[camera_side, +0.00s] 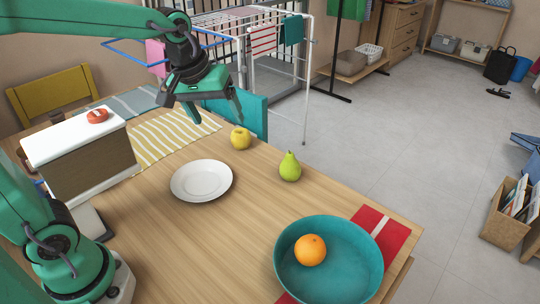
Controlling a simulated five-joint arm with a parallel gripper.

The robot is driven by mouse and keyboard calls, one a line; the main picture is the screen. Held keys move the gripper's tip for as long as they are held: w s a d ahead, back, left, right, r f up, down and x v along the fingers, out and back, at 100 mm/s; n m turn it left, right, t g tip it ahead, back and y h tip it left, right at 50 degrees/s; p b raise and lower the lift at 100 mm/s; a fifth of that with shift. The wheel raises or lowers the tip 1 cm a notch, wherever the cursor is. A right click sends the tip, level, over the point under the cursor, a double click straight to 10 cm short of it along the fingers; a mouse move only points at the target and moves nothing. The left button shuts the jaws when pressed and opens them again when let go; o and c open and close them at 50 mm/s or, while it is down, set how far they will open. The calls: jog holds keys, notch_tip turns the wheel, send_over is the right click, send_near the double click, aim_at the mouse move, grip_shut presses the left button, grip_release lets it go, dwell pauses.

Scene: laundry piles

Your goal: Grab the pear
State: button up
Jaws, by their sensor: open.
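A green pear (290,167) stands upright on the wooden table, near its far right edge. My gripper (214,113) is open and empty, held above the far part of the table with its fingers pointing down. It is up and to the left of the pear, clear of it. A yellow apple (240,138) sits on the table between my gripper and the pear in the picture.
A white plate (202,193) lies left of the pear. A teal bowl (366,270) holding an orange (310,250) stands at the front right, on a red cloth (391,240). A white-topped box (68,136) with a red ring-shaped object (97,116) stands at left. Bare tabletop surrounds the pear.

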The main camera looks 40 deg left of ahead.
aim_at(290, 155)
jog(key=w+d+f+n+g, duration=0.1)
jog(key=w+f+n, duration=0.2)
jog(key=w+f, duration=0.2)
jog(key=w+d+f+n+g, duration=0.1)
jog(key=w+d+f+n, duration=0.1)
jog(key=w+f, duration=0.4)
jog(key=w+d+f+n, duration=0.2)
jog(key=w+f, duration=0.3)
jog(key=w, duration=0.3)
jog(key=shift+f+n+g, duration=0.25)
jog(key=shift+n+g, duration=0.15)
jog(key=shift+n, duration=0.5)
jog(key=shift+w+f, duration=0.25)
jog(key=shift+f, duration=0.25)
jog(key=shift+w+f, duration=0.1)
jog(key=shift+f, duration=1.2)
jog(key=shift+w+f, duration=0.2)
jog(key=shift+f, duration=1.1)
jog(key=shift+w+f, duration=0.15)
jog(key=shift+f, duration=1.15)
